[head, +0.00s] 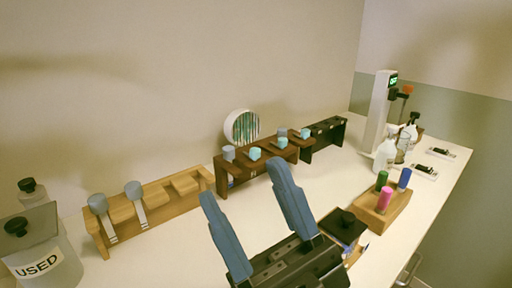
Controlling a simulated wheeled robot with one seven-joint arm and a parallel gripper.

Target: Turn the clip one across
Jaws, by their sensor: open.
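My gripper (246,181) is open and empty, its two blue fingers pointing up over the counter. No thing is plainly a clip. Two small white plates (450,155) (432,176), each with a black piece on it, lie on the counter at the far right, well beyond my gripper. The black pieces are too small to tell apart or to read which way they face.
A pale wooden rack (158,202) with two grey-topped pieces, a brown rack (222,172) with several blue-capped bottles and a black rack (328,136) line the wall. A jar marked USED (40,262) stands left. A wooden block (372,213) holds three coloured pegs.

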